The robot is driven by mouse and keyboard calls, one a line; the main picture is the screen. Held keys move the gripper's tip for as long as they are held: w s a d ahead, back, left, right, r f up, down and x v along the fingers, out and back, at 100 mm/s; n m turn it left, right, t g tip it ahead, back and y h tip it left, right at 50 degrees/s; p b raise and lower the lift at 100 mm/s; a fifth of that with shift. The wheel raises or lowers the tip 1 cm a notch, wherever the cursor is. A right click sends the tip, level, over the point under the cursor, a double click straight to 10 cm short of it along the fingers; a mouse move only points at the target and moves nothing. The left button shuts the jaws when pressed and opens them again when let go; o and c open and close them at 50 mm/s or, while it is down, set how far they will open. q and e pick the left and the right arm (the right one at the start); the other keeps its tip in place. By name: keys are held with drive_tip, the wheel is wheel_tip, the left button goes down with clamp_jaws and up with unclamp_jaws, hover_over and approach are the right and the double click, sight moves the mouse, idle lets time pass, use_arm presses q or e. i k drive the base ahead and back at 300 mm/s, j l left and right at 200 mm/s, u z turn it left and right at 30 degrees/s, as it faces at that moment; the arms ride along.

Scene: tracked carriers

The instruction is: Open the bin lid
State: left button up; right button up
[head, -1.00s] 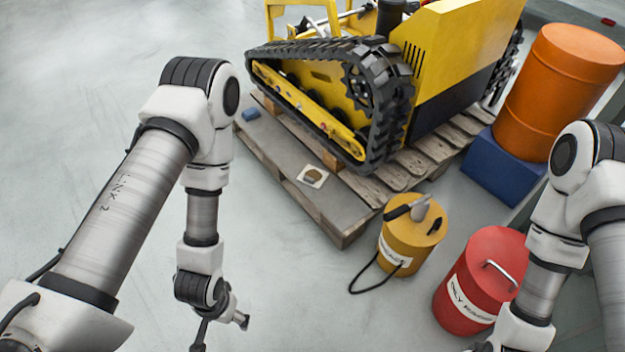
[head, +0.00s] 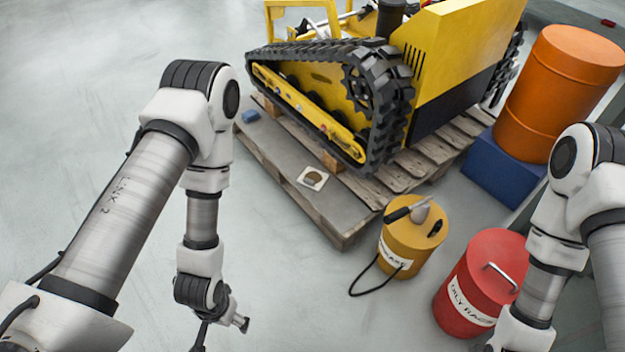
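The red bin (head: 463,306) stands on the floor at the lower right, upright, with a white label reading "OILY RAGS". Its red lid (head: 497,262) is down on it, with a pale bar handle (head: 501,275) on top. My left gripper (head: 222,334) is at the bottom edge, well left of the bin. Its fingers look spread apart with nothing between them, and one runs out of the picture. My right arm comes down just right of the bin, and its gripper is below the picture edge.
A yellow can (head: 402,262) with a tool on top and a black hose stands left of the bin. Behind are a wooden pallet (head: 345,238) with a yellow tracked carrier (head: 440,75), and an orange drum (head: 555,95) on a blue block (head: 500,170). The left floor is clear.

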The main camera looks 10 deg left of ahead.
sight(497, 262)
drive_tip(key=z, duration=1.15)
drive_tip(key=i+z, duration=0.15)
drive_tip(key=z, duration=0.25)
drive_tip(key=i+j+z, duration=0.1)
drive_tip(key=z, duration=0.3)
drive_tip(key=i+j+z, duration=0.1)
drive_tip(key=z, duration=0.25)
